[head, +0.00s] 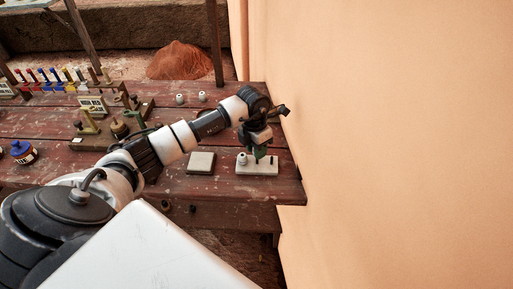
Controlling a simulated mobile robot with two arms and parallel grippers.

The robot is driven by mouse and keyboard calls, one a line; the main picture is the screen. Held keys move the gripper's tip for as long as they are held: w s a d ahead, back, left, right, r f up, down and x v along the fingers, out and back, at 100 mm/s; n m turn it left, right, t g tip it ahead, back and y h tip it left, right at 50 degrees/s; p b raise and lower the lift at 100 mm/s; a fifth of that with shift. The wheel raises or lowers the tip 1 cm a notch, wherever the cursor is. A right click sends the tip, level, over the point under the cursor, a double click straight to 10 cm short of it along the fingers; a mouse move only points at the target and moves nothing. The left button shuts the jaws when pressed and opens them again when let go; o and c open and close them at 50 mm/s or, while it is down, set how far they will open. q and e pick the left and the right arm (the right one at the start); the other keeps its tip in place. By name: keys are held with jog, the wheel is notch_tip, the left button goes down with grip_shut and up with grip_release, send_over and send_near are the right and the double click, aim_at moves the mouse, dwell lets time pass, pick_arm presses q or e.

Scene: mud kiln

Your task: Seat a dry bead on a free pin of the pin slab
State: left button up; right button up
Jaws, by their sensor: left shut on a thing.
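The pin slab (248,170) is a pale block near the right end of the red-brown table. A white bead (242,158) sits at its left end, and a dark upright pin (271,160) shows bare at its right. My left gripper (260,154) points down just above the middle of the slab, between them. Two more pale beads (180,98) (202,96) stand apart at the back of the table. My right gripper is not in view.
A pale square tile (201,162) lies left of the slab. Colored upright tools (55,76), a wooden fixture (120,124) and a blue-topped pot (22,151) stand at left. A plain orange wall (390,140) rises close beside the table's right edge.

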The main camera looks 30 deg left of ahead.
pick_arm(q)
jog(key=shift+f, duration=0.1)
dwell(0.6)
jog(key=shift+f+b, duration=0.55)
jog(key=shift+b, duration=0.25)
dwell(0.8)
jog(key=shift+f+b, duration=1.1)
jog(key=shift+f, duration=0.2)
dwell(1.0)
jog(key=o, duration=0.8)
jog(key=shift+r, duration=0.15)
jog(key=shift+r+p, duration=2.6)
jog(key=shift+r, duration=1)
